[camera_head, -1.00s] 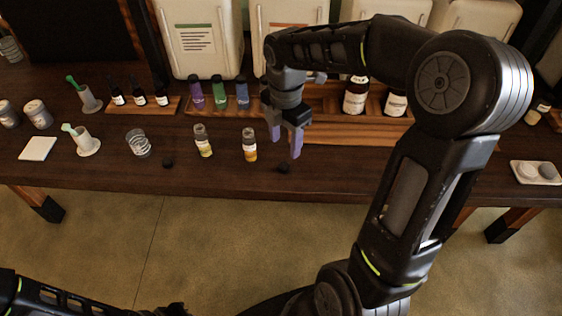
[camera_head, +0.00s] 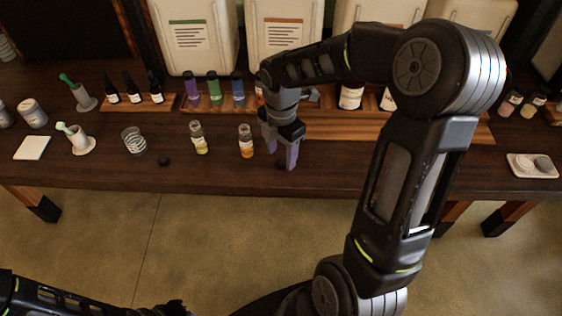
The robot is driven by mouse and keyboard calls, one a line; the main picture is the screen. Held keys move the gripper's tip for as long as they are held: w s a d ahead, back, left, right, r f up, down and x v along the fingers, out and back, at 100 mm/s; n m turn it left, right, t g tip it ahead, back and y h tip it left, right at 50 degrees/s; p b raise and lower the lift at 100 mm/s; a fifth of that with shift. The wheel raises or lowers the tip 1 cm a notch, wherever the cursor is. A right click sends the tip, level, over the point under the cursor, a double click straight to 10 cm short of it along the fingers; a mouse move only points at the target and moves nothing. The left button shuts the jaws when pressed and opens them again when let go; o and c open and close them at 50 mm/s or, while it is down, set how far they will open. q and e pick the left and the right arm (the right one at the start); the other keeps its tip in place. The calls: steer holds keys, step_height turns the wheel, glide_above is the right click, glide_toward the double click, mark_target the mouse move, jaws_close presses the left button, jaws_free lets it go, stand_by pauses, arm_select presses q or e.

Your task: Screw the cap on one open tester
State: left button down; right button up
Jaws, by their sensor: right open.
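Two small uncapped glass testers with yellowish liquid stand near the table's front: the left tester (camera_head: 200,139) and the right tester (camera_head: 246,142). One black cap (camera_head: 164,161) lies on the table left of them. A second black cap (camera_head: 281,165) shows only in part at the fingertips of my right gripper (camera_head: 280,152). The gripper is open and points down, just right of the right tester. I cannot tell whether the cap lies between its fingers. My left arm shows at the lower left edge; its fingers do not show.
A wooden rack (camera_head: 330,127) with bottles stands behind the gripper. Capped coloured vials (camera_head: 214,87) and dark dropper bottles (camera_head: 133,88) stand behind the testers. A glass jar (camera_head: 133,141), mortars and a white tile (camera_head: 32,148) are left. A white dish (camera_head: 532,166) is right.

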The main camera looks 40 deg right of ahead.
step_height(320, 180, down, 2)
steer(key=shift+f, duration=0.1)
steer(key=shift+c, duration=0.3)
stand_by(0.3)
jaws_close()
stand_by(0.4)
